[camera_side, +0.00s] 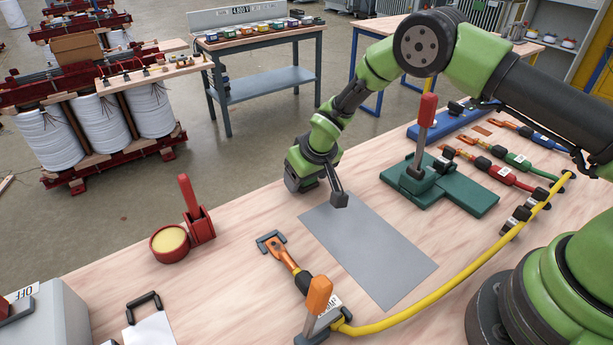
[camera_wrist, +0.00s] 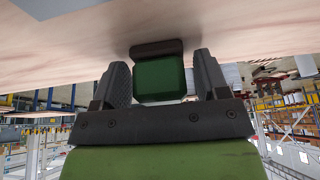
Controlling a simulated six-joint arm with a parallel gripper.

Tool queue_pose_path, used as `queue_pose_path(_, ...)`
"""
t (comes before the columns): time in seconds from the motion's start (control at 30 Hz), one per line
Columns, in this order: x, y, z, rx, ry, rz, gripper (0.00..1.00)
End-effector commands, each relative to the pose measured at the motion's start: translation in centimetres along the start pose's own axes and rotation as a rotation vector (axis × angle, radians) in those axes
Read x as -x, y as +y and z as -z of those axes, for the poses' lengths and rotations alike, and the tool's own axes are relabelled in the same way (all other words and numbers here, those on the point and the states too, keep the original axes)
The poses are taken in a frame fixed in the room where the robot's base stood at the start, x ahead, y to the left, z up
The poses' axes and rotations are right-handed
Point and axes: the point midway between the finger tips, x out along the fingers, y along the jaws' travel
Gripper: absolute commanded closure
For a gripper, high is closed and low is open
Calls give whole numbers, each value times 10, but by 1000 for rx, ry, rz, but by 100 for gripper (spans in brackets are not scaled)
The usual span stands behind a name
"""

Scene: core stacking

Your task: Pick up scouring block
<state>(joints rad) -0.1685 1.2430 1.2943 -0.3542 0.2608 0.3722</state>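The scouring block (camera_wrist: 160,80), green with a brown layer, shows in the wrist view between the two fingers of my gripper (camera_wrist: 162,76). The brown layer lies against the wooden table surface at the top of that picture. A gap shows at the right finger; the left finger looks very near the block, and I cannot tell if it touches. The fingers are spread apart. In the side view my gripper (camera_side: 320,190) is low over the table at the far corner of the grey mat (camera_side: 372,252). The block is not clearly visible there, hidden by the gripper.
A green base with a red-handled lever (camera_side: 440,190) stands right of my gripper. A red holder with a yellow-filled cup (camera_side: 170,240) is at left. An orange-ended tool (camera_side: 285,262) and a yellow cable (camera_side: 450,290) lie nearer. The grey mat is bare.

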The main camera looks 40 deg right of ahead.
Motion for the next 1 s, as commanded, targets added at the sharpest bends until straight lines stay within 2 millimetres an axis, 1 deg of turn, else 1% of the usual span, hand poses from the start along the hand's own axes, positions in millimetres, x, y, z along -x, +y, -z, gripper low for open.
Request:
queue_pose_path(0.03,0,0,0,0,0,0,44)
queue_pose_path(0.07,0,0,0,0,0,0,51)
queue_pose_path(0.1,0,0,0,0,0,0,60)
queue_pose_path(0.17,0,0,0,0,0,0,74)
queue_pose_path(0.2,0,0,0,0,0,0,75)
queue_pose_path(0.43,1,0,1,0,1,0,75)
queue_pose_path(0.53,9,0,4,0,2,0,75)
queue_pose_path(0.67,31,0,14,-2,5,1,75)
queue_pose_path(0.8,59,0,25,-2,6,1,75)
queue_pose_path(0.9,75,0,32,-1,5,0,75)
queue_pose_path(1.0,86,0,36,-1,3,0,75)
